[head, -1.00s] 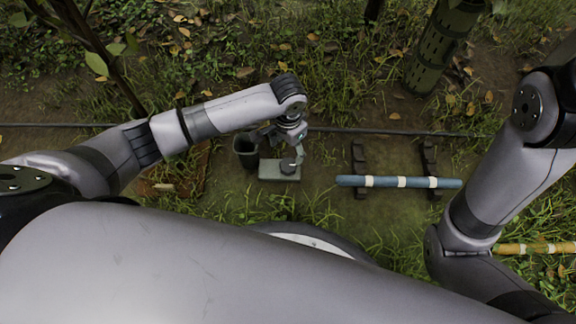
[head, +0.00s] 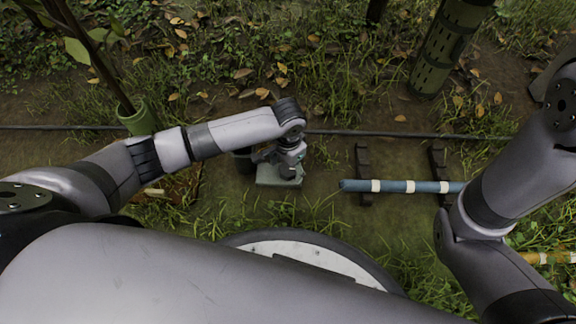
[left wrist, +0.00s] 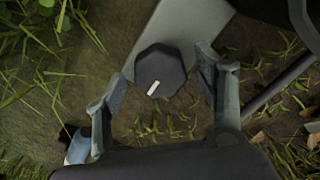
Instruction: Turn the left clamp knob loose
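The clamp knob (left wrist: 160,71) is dark and many-sided, with a short white mark, in the upper middle of the left wrist view. It sits at the end of a pale grey bar (left wrist: 176,25). My left gripper (left wrist: 163,72) is open, one finger on each side of the knob, with visible gaps to both sides. How far the fingertips reach down beside it I cannot tell. My right gripper is not in view.
A blue tube with white bands (head: 420,187) lies across two dark supports (head: 361,160) to the right. A perforated green cylinder (head: 440,45) stands upper right. Grassy ground lies between plate and tube.

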